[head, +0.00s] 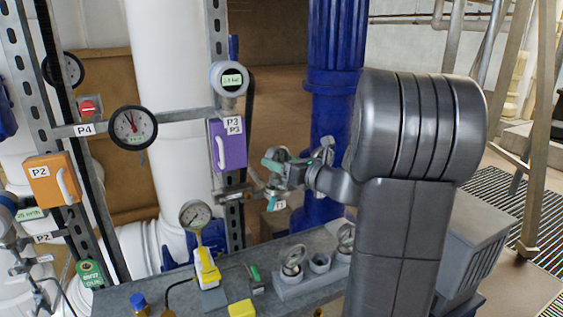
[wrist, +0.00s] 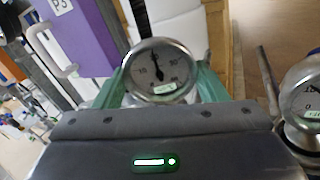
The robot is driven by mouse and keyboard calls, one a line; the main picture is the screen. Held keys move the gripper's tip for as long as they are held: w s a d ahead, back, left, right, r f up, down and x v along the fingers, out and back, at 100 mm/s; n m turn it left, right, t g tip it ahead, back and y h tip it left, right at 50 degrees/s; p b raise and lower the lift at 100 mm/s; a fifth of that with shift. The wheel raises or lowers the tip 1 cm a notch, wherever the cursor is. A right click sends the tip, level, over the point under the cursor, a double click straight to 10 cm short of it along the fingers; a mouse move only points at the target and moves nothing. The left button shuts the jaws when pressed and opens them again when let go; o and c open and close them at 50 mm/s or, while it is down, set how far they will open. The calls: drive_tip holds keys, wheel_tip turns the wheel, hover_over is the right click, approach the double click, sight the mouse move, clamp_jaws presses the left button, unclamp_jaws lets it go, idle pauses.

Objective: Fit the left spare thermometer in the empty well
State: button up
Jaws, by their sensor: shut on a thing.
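My gripper (head: 275,178) is beside the purple P3 box in the head view, well above the bench. In the wrist view its green fingers stand on both sides of a round-dial thermometer (wrist: 160,72), shut on it. The dial faces the wrist camera, with a small pale label low on its face; its stem is hidden. A second dial instrument (wrist: 302,95) is at the right edge of the wrist view. On the bench, a grey block (head: 305,283) holds a dial piece (head: 293,260) at left, an open-looking socket (head: 320,263) in the middle and another dial piece (head: 346,236) at right. I cannot make out the empty well.
The purple P3 box (head: 228,146) with its handle is close left of my gripper. A blue column (head: 335,95) stands behind it. A yellow-bodied gauge (head: 205,262) and a yellow block (head: 242,308) are on the bench (head: 125,292). A P4 gauge (head: 133,127) hangs further left.

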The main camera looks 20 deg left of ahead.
drive_tip(key=shift+f, duration=0.35)
idle(0.4)
drive_tip(key=shift+f+b, duration=0.35)
drive_tip(key=shift+b, duration=0.05)
drive_tip(key=shift+f, duration=0.2)
idle(0.3)
drive_tip(key=shift+f+b, duration=0.25)
drive_tip(key=shift+b, duration=0.05)
drive_tip(key=o, duration=0.9)
drive_tip(key=b+v, duration=0.1)
drive_tip(key=v, duration=1.2)
drive_tip(key=shift+s+d+b, duration=0.15)
drive_tip(key=shift+d+b, duration=0.2)
drive_tip(key=shift+d, duration=0.05)
drive_tip(key=shift+a, duration=0.15)
